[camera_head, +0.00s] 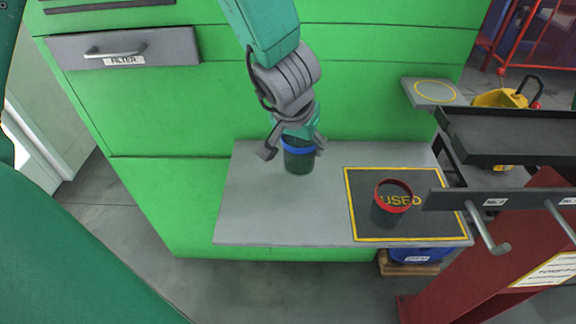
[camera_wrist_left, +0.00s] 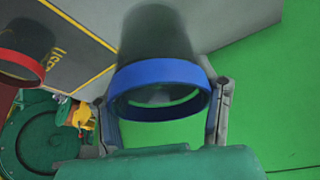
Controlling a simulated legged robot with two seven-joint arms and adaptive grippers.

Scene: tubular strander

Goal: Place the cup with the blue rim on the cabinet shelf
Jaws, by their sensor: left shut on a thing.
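The cup with the blue rim (camera_head: 298,158) is dark and roughly upright over the grey shelf (camera_head: 255,215) of the green cabinet. My left gripper (camera_head: 292,146) comes from above and is shut on this cup near its rim. I cannot tell whether the cup's base touches the shelf. In the left wrist view the blue-rimmed cup (camera_wrist_left: 160,85) sits between the fingers of my left gripper (camera_wrist_left: 165,105). A second cup with a red rim (camera_head: 391,203) stands on the dark mat marked USED, to the right. My right gripper is not in view.
The yellow-edged USED mat (camera_head: 430,225) covers the shelf's right part; the left part is bare. A small grey ledge with a yellow ring (camera_head: 434,92) is at the back right. A dark rack with hooks (camera_head: 490,200) stands close at the right. A labelled drawer (camera_head: 125,48) is upper left.

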